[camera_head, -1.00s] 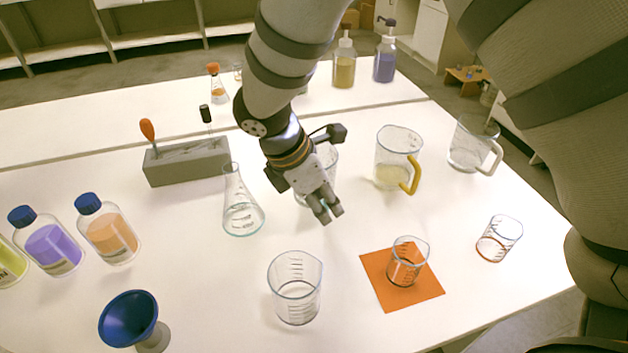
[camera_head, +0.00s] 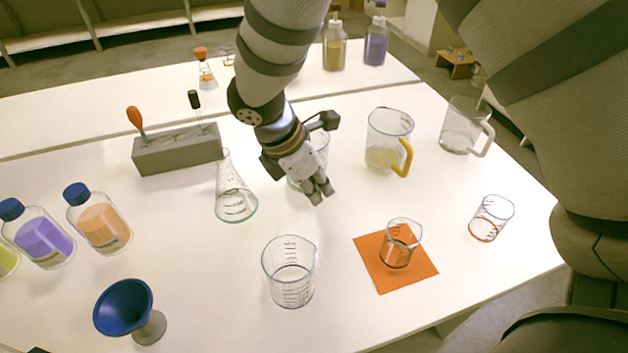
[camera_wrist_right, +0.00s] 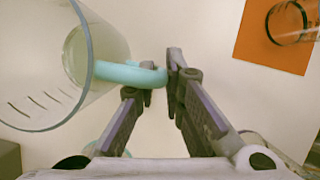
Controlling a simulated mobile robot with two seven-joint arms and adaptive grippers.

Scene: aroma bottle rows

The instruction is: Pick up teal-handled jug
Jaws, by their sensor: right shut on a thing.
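The teal-handled jug is a clear measuring jug (camera_head: 320,150), mostly hidden behind my right gripper (camera_head: 320,194) in the head view. In the right wrist view the clear jug (camera_wrist_right: 45,70) lies at the left, and its teal handle (camera_wrist_right: 130,72) reaches between the fingers of my right gripper (camera_wrist_right: 160,76). The gripper is shut on this handle. Whether the jug's base touches the table cannot be told. My left gripper is not in view.
On the white table (camera_head: 200,290), a conical flask (camera_head: 236,203) stands left of the gripper and a yellow-handled jug (camera_head: 385,150) right. A clear beaker (camera_head: 290,275) stands in front. Another small beaker (camera_head: 401,245) is on an orange mat (camera_head: 405,280). A grey-handled jug (camera_head: 460,130) stands farther right.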

